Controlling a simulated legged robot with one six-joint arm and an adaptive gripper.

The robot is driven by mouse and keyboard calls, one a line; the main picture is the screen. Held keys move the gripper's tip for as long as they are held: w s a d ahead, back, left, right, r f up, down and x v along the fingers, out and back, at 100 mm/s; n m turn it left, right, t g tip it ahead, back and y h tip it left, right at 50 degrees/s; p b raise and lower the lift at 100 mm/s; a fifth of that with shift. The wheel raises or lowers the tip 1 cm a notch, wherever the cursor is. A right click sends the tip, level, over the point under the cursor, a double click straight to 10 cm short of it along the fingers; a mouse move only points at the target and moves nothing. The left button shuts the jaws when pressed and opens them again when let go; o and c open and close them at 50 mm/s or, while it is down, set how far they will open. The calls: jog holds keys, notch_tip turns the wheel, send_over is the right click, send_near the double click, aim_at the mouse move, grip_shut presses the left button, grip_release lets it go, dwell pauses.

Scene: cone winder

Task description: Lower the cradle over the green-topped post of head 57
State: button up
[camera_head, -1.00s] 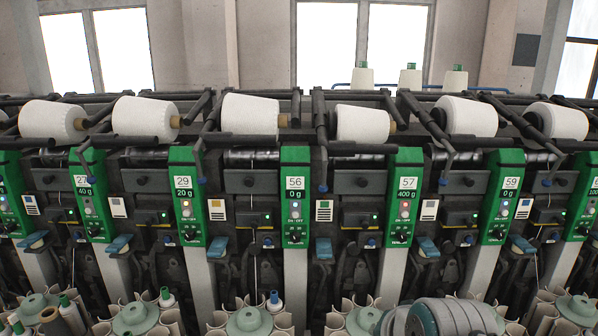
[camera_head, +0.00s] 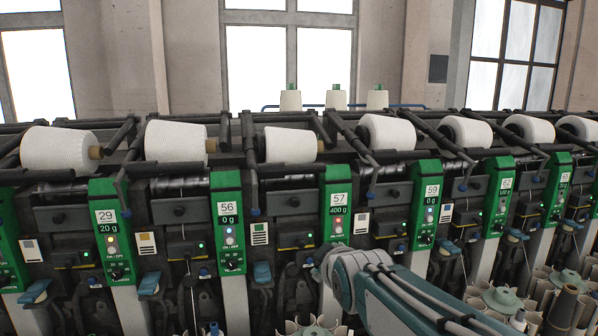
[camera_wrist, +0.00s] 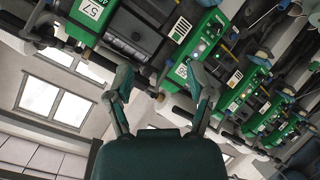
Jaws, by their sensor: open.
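The green-topped post of head 57 (camera_head: 339,214) stands right of centre in the head view. Its label reads 57 and 400 g. It shows upside down at the top of the wrist view (camera_wrist: 95,12). A white cone (camera_head: 290,145) lies in the dark frame up and left of this post. In the head view my arm covers the post's lower part, and my gripper cannot be made out.
Posts of head 56 (camera_head: 229,225) and head 59 (camera_head: 430,205) stand on either side. More cones lie along the top rail. Bobbin magazines (camera_head: 500,300) crowd the lower right. Open space lies above the machine, before the windows (camera_head: 324,60).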

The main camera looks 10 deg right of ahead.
jog(key=w+d+r+n+t, duration=0.1)
jog(key=w+r+n+t, duration=0.35)
jog(key=w, duration=0.65)
jog(key=n+t, duration=0.4)
jog(key=n, duration=0.2)
send_near(304, 172)
jog(key=shift+y, duration=0.3)
jog(key=x, duration=1.1)
jog(key=shift+w+d, duration=0.2)
jog(key=shift+w, duration=0.05)
grip_shut()
